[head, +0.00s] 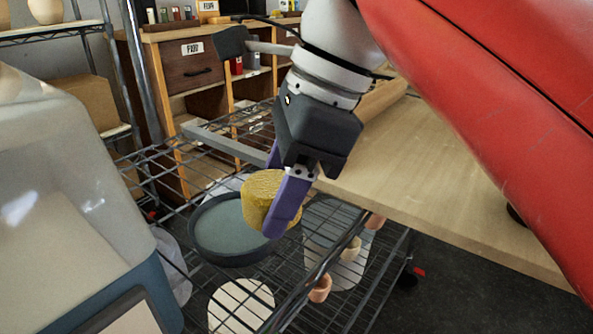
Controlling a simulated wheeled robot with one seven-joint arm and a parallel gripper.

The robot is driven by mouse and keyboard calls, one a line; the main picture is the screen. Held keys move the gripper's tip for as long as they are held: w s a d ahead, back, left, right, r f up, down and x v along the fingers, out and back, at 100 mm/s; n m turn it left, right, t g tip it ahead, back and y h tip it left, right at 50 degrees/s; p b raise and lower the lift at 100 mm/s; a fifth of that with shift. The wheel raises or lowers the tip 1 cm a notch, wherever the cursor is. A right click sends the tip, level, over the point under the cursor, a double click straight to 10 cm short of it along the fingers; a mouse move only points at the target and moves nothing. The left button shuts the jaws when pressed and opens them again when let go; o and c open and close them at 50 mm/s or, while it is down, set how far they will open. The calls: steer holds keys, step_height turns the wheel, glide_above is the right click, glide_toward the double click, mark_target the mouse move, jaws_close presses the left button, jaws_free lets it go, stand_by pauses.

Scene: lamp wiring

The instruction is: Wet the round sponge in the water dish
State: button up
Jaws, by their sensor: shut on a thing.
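The round yellow sponge (259,197) is in my gripper (282,198), in the middle of the head view. The purple fingers are shut on it, one finger in front and the other partly hidden behind it. The water dish (203,245) is a round, dark, shallow dish with grey-green water, standing on a wire rack. The sponge is at the dish's right side and covers part of its rim in the picture. I cannot tell whether the sponge touches the water or is held above it.
A wooden table top (450,185) lies to the right of my gripper. A large translucent bin (70,190) fills the left. A pale round disc (240,305) and small terracotta pots (320,289) are near the wire rack (285,300). A wooden cabinet (190,62) stands behind.

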glide_above(232, 227)
steer(key=d, duration=0.1)
steer(key=shift+w+d, duration=0.1)
steer(key=shift+w, duration=0.05)
steer(key=shift+f, duration=0.15)
stand_by(0.6)
steer(key=shift+f+b, duration=1.15)
steer(key=shift+f, duration=0.7)
steer(key=shift+f, duration=0.6)
stand_by(1.2)
step_height(232, 227, up, 3)
steer(key=shift+f+p, duration=0.2)
steer(key=shift+p, duration=1.05)
steer(key=shift+r, duration=2.25)
